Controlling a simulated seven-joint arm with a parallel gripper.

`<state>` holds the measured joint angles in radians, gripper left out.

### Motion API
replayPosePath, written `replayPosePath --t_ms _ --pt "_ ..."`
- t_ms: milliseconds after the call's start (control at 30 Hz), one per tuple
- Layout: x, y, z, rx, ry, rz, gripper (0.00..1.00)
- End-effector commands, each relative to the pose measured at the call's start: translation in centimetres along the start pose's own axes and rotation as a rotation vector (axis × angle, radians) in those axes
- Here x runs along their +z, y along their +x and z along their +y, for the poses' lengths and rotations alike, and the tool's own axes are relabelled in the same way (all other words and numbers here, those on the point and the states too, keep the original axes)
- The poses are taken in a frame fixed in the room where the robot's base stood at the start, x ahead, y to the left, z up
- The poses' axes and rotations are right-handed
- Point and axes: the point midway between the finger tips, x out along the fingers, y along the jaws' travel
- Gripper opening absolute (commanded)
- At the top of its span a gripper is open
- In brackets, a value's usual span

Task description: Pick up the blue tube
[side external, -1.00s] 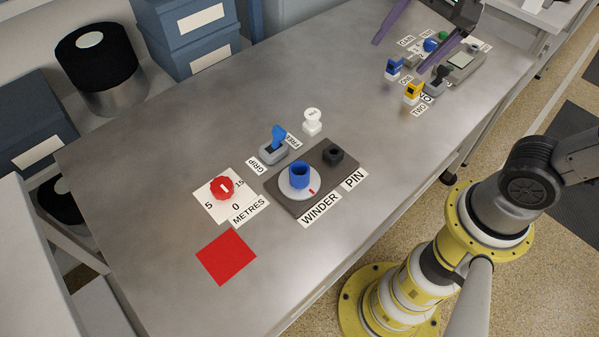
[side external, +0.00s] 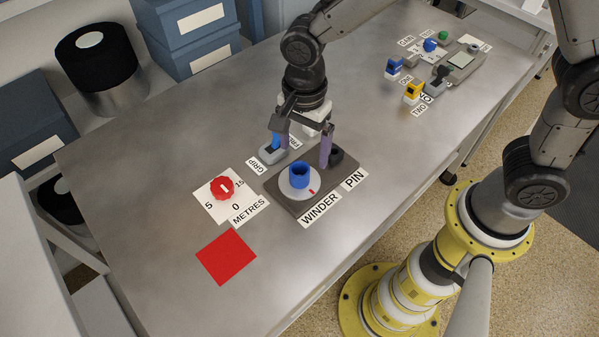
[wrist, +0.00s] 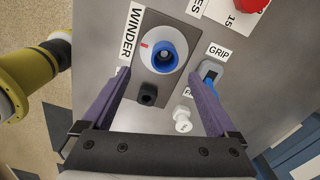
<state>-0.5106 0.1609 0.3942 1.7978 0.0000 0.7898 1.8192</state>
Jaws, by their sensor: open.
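The blue tube (side external: 299,174) stands upright on the pale round disc of the winder plate. My gripper (side external: 305,155) points down with purple fingers spread wide, behind the tube in the side view. In the wrist view, my gripper (wrist: 160,82) is open with nothing between its fingertips but the view of the winder plate below. The fingers appear apart from the tube; their exact height is hard to tell.
The grip lever (side external: 272,150), the black pin socket (wrist: 148,93) and a white knob (wrist: 182,118) stand close to the fingers. A red dial (side external: 223,188) and a red square (side external: 226,257) lie to the left. Switches (side external: 413,91) stand at the back right.

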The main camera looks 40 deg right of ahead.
Motion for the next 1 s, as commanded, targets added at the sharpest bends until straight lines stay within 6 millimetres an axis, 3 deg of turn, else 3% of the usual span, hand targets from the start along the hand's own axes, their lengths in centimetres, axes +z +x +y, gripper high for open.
replayPosePath --t_ms 100,367,667,967,1000 --pt "0.0 1.8 0.0 0.003 0.0 0.001 0.93" --pt "-0.1 3.6 -0.1 0.002 0.001 0.0 0.93" --pt "0.0 7.5 -0.7 0.002 0.0 0.0 0.93" --pt "0.0 8.1 -0.7 -0.001 0.0 -0.001 0.93" --pt "0.0 8.1 -0.7 -0.001 0.0 -0.001 0.89"
